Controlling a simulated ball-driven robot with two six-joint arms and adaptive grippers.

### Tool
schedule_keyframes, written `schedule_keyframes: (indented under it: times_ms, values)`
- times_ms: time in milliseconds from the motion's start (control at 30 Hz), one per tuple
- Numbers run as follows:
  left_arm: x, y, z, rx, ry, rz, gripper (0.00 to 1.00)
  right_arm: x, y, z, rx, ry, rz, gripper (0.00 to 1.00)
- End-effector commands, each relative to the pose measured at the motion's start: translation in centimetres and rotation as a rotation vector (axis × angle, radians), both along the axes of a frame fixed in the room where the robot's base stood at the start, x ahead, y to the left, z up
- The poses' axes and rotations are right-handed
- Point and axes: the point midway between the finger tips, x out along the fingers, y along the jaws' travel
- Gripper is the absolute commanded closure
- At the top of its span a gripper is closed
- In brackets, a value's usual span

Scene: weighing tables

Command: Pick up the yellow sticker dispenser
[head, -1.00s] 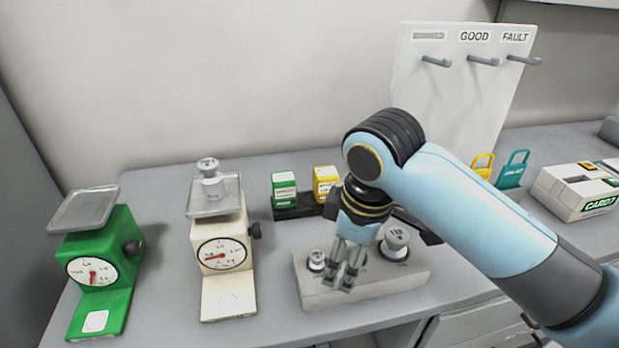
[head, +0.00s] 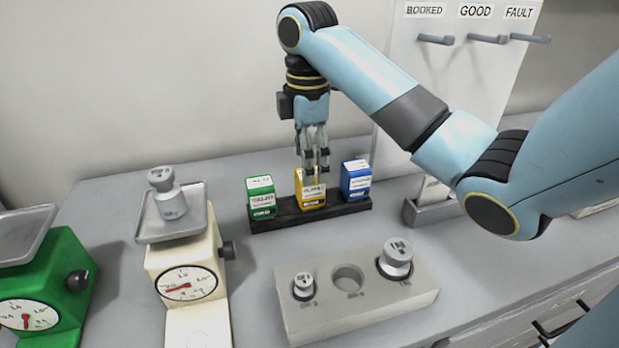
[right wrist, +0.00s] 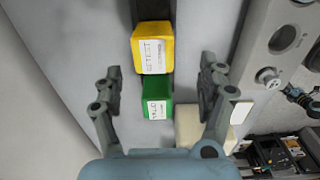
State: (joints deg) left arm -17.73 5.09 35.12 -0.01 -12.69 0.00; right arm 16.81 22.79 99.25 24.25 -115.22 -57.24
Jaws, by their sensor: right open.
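The yellow sticker dispenser (head: 309,190) stands in the middle of a black rack (head: 280,216), between a green dispenser (head: 261,198) and a blue dispenser (head: 355,179). My right gripper (head: 314,168) points down right above the yellow dispenser, and its fingers partly hide the top. In the right wrist view the yellow dispenser (right wrist: 152,48) lies beyond the open fingers, and the green one (right wrist: 155,104) shows between them. The right gripper is open and empty. My left gripper is not in view.
A grey weight block (head: 350,300) with weights and an empty hole stands in front of the rack. A cream scale (head: 186,255) bearing a weight (head: 168,195) and a green scale (head: 55,295) stand left. A hook board (head: 455,75) stands behind right.

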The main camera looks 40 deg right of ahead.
Motion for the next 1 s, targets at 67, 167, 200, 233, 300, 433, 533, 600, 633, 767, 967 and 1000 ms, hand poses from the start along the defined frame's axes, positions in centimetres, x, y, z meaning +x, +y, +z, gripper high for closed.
schedule_keyframes:
  times_ms: [67, 167, 200, 233, 300, 433, 533, 600, 633, 767, 967, 1000]
  values:
    - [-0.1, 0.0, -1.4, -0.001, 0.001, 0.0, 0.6, 0.0, 0.0, -1.4, 0.0, -0.001, 0.0, 0.25]
    - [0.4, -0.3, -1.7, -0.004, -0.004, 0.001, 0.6, 0.0, -0.1, -1.6, 0.0, -0.001, -0.001, 0.25]
    - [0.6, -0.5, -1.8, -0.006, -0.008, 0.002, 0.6, 0.1, -0.1, -1.7, -0.001, -0.002, -0.001, 0.25]
    - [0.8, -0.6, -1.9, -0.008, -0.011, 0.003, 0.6, 0.1, -0.1, -1.8, -0.001, -0.002, -0.001, 0.25]
    - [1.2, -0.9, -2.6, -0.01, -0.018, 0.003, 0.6, 0.1, -0.3, -2.4, -0.002, -0.001, -0.001, 0.25]
    - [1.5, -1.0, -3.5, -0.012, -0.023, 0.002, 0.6, 0.3, -0.8, -4.1, -0.001, 0.002, -0.002, 0.25]
    - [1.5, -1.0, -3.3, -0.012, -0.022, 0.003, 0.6, 0.3, -0.9, -5.6, 0.001, 0.002, -0.001, 0.25]
    - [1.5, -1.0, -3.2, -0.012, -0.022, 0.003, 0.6, 0.3, -0.9, -6.2, -0.001, 0.0, -0.001, 0.25]
    - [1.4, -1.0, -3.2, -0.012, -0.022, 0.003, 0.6, 0.3, -0.9, -6.4, -0.001, 0.0, -0.001, 0.25]
    - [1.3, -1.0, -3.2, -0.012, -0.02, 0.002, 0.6, 0.4, -0.9, -6.5, -0.001, -0.002, 0.0, 0.25]
    - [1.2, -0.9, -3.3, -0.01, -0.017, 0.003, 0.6, 0.4, -0.9, -6.5, -0.002, -0.001, -0.001, 0.42]
    - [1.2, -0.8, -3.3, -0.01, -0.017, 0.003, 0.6, 0.4, -0.9, -6.5, -0.002, -0.001, -0.001, 0.47]
